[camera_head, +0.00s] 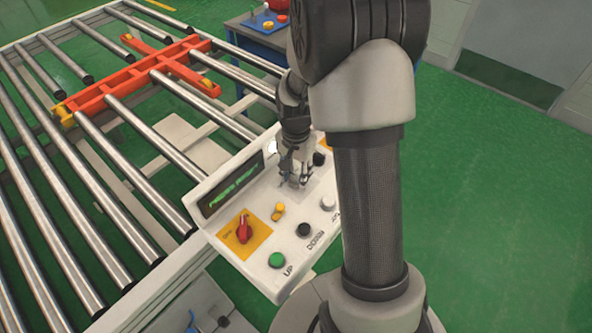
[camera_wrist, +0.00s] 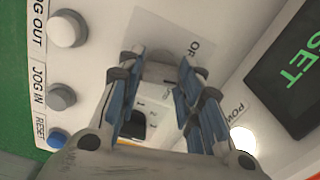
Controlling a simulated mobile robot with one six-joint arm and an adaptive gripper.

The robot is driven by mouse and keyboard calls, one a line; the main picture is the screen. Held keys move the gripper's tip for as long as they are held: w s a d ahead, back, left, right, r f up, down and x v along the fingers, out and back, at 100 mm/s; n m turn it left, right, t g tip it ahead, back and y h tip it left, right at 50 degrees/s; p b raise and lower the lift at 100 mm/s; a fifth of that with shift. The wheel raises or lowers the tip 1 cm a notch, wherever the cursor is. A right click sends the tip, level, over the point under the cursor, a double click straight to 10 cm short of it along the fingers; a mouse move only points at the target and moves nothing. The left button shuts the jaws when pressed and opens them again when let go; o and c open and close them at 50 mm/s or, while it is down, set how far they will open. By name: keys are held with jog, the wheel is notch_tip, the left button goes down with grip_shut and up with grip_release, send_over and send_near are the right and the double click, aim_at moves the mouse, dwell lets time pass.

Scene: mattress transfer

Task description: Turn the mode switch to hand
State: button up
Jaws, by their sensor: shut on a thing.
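My gripper (camera_head: 292,178) points down onto the white control panel (camera_head: 262,274). In the wrist view, the blue-padded fingers of my gripper (camera_wrist: 155,82) are shut on a small pale knob (camera_wrist: 158,73), which I take to be the mode switch. It stands on a grey label plate (camera_wrist: 200,42) on which only "OF" can be read. The fingers hide much of the knob and the other labels, so I cannot tell which position it points to. In the head view the gripper hides the knob.
A red rotary switch (camera_head: 243,228) on a yellow plate, a green button (camera_head: 277,260) and a black button (camera_head: 304,229) sit on the panel. A display (camera_head: 232,189) stands behind them. The roller conveyor (camera_head: 70,205) with an orange frame (camera_head: 120,78) lies to the left.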

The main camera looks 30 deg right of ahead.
aim_at(296, 176)
jog(key=shift+m, duration=1)
jog(key=o, duration=1.1)
jog(key=shift+c, duration=0.2)
jog(key=shift+r, duration=0.1)
notch_tip(296, 176, up, 12)
